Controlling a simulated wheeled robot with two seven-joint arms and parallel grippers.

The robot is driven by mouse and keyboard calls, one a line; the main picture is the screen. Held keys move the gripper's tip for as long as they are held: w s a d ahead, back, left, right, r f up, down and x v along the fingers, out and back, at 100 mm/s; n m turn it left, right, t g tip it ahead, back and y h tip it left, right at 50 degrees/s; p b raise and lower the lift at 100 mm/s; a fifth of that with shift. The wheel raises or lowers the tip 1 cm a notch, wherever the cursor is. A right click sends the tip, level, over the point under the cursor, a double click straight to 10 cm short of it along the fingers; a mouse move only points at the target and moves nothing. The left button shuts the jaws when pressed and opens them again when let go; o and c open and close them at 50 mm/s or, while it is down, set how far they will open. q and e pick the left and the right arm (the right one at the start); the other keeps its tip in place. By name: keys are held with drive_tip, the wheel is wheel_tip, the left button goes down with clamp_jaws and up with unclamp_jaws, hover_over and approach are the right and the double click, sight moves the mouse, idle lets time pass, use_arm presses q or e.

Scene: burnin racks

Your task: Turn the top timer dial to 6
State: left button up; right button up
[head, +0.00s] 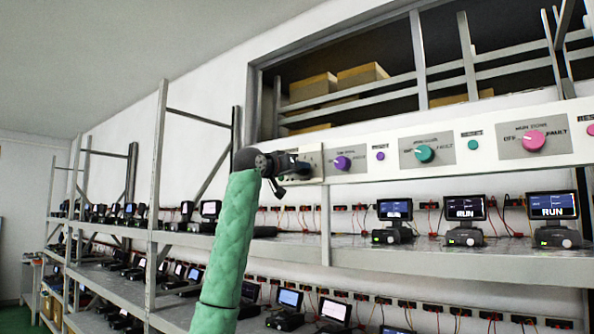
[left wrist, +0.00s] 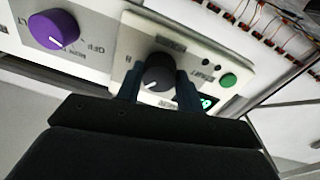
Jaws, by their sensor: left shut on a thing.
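In the head view my left gripper (head: 292,168) reaches the panel (head: 312,158) at the left end of the control strip and hides the dial there. The dial's marks and the display's digits are too small and blurred to read. My right gripper is not in view.
A purple knob (head: 342,163), a teal knob (head: 425,154) and a pink knob (head: 533,141) sit along the strip to the right. Below, a shelf (head: 430,262) carries several small monitors (head: 465,208). A metal upright (head: 155,200) stands left of my arm.

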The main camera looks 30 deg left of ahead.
use_arm(q)
drive_tip(key=shift+f+m, duration=0.1)
drive_tip(key=shift+m, duration=0.5)
drive_tip(key=o, duration=1)
drive_tip(key=shift+w, duration=0.1)
drive_tip(key=s+a+b, duration=0.1)
drive_tip(key=s+b, duration=0.2)
drive_tip(key=s, duration=0.4)
drive_tip(key=shift+s+f, duration=0.2)
drive_tip(key=shift+s, duration=0.2)
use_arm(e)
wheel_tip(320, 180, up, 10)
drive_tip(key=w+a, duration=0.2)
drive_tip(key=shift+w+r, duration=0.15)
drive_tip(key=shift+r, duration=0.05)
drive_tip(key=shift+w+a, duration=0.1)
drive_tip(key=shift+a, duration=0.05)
